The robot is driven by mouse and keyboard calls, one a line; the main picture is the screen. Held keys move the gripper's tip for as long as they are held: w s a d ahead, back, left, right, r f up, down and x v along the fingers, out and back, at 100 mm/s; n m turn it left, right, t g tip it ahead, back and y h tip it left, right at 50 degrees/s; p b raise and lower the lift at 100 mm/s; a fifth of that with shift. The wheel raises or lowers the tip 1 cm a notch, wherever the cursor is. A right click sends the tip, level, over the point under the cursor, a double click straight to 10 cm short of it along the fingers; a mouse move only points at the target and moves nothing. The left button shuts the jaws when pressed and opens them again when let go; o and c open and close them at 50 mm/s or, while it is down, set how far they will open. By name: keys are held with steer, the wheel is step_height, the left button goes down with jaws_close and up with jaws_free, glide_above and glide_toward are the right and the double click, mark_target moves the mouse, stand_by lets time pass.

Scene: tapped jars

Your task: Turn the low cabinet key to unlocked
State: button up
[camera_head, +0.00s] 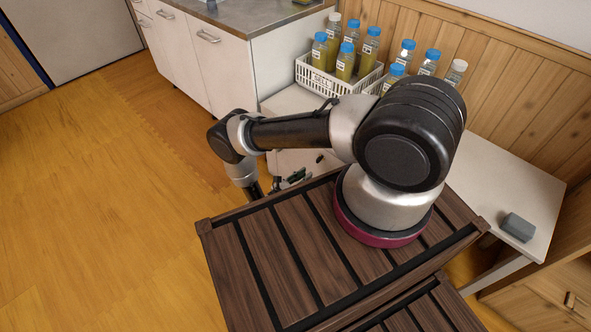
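The low cabinet (283,160) is a pale front under the white worktop, beyond my base. Only a strip of it shows between my arm and the edge of my slatted deck. A small dark fitting (320,158) sits on it; I cannot tell whether it is the key, or which way it is turned. My arm reaches left and then bends down. My gripper (294,178) seems to be the small dark and greenish shape close in front of the cabinet, just past the deck edge. Its fingers are too small and partly hidden to read, and I cannot tell whether it touches anything.
A white crate (312,78) holds several blue-capped bottles on the worktop (505,180), with more bottles (430,62) beside it. A grey block (517,227) lies at the right. White cabinets (205,60) with a metal top stand at the back left. The wooden floor (100,200) at left is clear.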

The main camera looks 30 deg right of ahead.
mark_target(317, 162)
steer(key=shift+t, duration=0.5)
steer(key=shift+w+r+x, duration=0.15)
steer(key=shift+w+x, duration=0.05)
steer(key=shift+x, duration=1.05)
steer(key=shift+w+r+x, duration=0.1)
steer(key=shift+w+x, duration=0.05)
steer(key=shift+x, duration=1.1)
steer(key=shift+w+r+x, duration=0.15)
steer(key=shift+w+x, duration=0.05)
steer(key=shift+x, duration=1.1)
steer(key=shift+a, duration=0.1)
